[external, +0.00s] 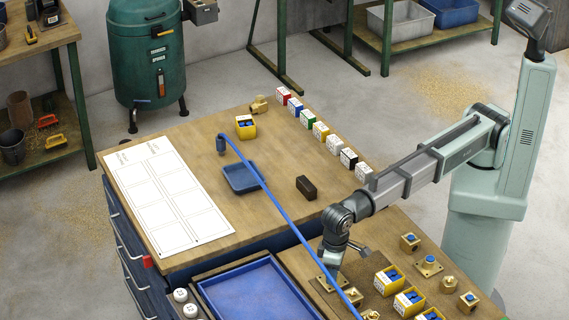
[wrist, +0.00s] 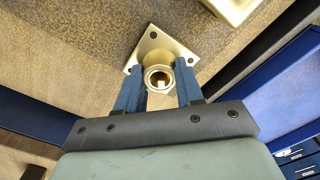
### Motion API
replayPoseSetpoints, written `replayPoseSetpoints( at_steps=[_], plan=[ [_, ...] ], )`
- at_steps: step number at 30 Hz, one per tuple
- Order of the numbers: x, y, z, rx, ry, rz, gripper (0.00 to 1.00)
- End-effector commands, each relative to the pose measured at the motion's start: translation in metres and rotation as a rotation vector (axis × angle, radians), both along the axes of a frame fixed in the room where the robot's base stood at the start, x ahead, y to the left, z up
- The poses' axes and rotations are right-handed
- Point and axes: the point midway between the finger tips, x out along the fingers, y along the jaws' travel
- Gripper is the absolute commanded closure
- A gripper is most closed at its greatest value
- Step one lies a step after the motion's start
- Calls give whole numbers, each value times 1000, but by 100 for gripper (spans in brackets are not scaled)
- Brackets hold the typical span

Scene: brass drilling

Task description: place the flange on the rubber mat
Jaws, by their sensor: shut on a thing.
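The flange (wrist: 157,50) is brass, with a square, holed base plate and a round hub. My gripper (wrist: 160,88) is shut on its hub, with one blue finger on each side in the wrist view. In the external view the flange (external: 327,284) is low at the front, beneath my gripper (external: 331,266), partly hidden by it and the blue hose. A dark speckled surface (wrist: 80,25), which looks like the rubber mat, lies under or beside the flange. I cannot tell whether the flange touches it.
Yellow boxes of blue parts (external: 388,281) and several brass fittings (external: 428,265) stand close on the right. A blue hose (external: 275,210) crosses the bench in front of my gripper. A blue tray (external: 255,295) lies left. A black block (external: 306,187) stands behind.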

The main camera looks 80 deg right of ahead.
Motion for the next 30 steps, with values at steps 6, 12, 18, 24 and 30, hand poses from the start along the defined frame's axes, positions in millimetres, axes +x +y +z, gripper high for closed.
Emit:
replayPoseSetpoints(
  at_steps=[6,12,18,24,30],
  plan=[
    [0,0,0,1,0,0,100],
    [0,0,-2,0,0,0,53],
    [0,0,-2,0,0,0,38],
    [0,0,-2,0,0,0,38],
    [0,1,10,2,-1,0,38]
  ],
)
